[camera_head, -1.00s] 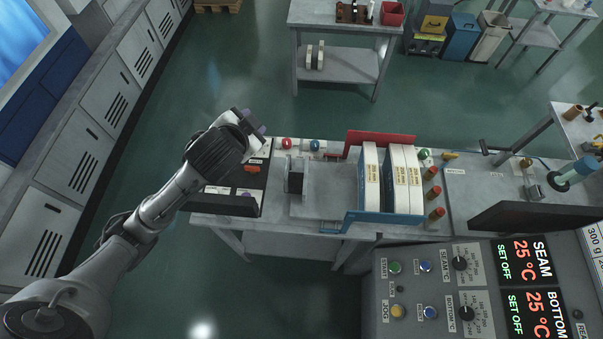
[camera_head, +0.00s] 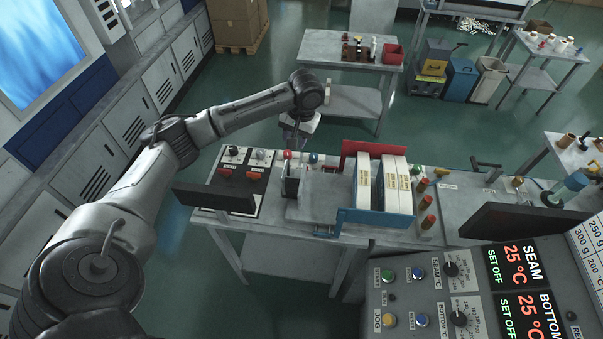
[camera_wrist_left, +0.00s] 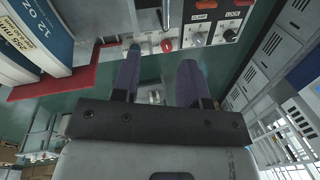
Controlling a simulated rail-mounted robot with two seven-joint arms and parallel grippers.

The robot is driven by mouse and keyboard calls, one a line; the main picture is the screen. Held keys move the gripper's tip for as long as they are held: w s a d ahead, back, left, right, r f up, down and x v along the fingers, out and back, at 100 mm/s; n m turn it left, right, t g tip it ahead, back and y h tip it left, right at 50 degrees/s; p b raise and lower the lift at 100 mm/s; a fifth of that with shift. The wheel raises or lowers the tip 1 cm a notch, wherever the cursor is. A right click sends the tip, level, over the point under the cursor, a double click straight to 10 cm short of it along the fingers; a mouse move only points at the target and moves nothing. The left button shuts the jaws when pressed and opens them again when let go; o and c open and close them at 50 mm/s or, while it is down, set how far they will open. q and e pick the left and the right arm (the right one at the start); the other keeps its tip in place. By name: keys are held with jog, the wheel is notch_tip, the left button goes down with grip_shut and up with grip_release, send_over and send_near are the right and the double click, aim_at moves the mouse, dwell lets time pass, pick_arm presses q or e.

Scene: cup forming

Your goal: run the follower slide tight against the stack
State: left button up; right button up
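The stack of white, labelled sleeves (camera_head: 378,180) stands in a holder between a red back plate (camera_head: 376,148) and a blue front plate (camera_head: 375,218). The follower slide, by its look the small dark upright block (camera_head: 290,184), is left of the stack across a bare grey plate, clearly apart from it. My left gripper (camera_head: 292,140) is behind the block at the bench's back edge, partly hidden by its wrist. In the left wrist view its two purple fingers (camera_wrist_left: 160,57) are apart and empty. The stack (camera_wrist_left: 38,35) is at upper left there. My right gripper is not seen.
A switch panel (camera_head: 243,168) with knobs and red switches is left of the slide. Red and teal buttons (camera_head: 314,158) line the back edge. A dark upright panel (camera_head: 525,221) and the heater control box (camera_head: 450,290) are at right.

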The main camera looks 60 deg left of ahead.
pick_arm(q)
jog(key=n, duration=0.2)
jog(key=p, duration=0.2)
send_near(285, 169)
jog(key=shift+n, duration=0.3)
jog(key=f, duration=0.4)
jog(key=a+f, duration=0.1)
jog(key=f, duration=0.2)
jog(key=shift+s, duration=0.35)
jog(key=shift+s+a+f, duration=0.1)
jog(key=shift+a+f, duration=0.05)
jog(key=shift+f, duration=0.65)
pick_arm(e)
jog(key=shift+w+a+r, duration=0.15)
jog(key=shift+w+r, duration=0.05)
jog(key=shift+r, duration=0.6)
pick_arm(q)
grip_shut()
